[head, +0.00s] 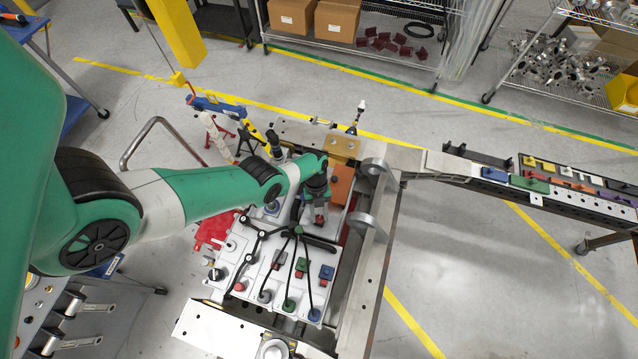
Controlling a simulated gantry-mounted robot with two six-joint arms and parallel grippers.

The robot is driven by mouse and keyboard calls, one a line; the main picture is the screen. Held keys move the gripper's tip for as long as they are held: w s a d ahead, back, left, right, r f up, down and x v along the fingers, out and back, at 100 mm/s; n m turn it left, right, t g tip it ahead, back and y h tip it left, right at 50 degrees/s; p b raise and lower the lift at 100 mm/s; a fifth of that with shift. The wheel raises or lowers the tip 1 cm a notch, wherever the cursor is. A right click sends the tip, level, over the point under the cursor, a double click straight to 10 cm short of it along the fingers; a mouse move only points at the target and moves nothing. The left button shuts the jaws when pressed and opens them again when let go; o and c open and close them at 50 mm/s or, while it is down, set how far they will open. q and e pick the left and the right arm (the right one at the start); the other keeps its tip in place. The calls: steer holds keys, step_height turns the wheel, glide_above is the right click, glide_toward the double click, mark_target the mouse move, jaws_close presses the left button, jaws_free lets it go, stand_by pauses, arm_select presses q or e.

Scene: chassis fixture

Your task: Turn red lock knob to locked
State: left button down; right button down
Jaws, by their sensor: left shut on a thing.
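The white chassis panel (236,262) lies on the fixture in the middle of the head view. My left gripper (319,212) points down over the panel's upper right part. It is shut on a small red part that appears to be the red lock knob (320,219). The gripper hides most of the knob, so its turn angle cannot be told. My right gripper is not in view.
Green (301,265) and blue (326,272) blocks stand on the panel, with black cables running past them. A metal rail (375,255) borders the panel on the right. A beam with coloured parts (530,183) extends right. Shelves stand at the back.

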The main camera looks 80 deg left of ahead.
arm_select(q)
steer(key=shift+m, duration=0.5)
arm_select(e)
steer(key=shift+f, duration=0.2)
arm_select(q)
steer(key=c, duration=0.5)
jaws_free()
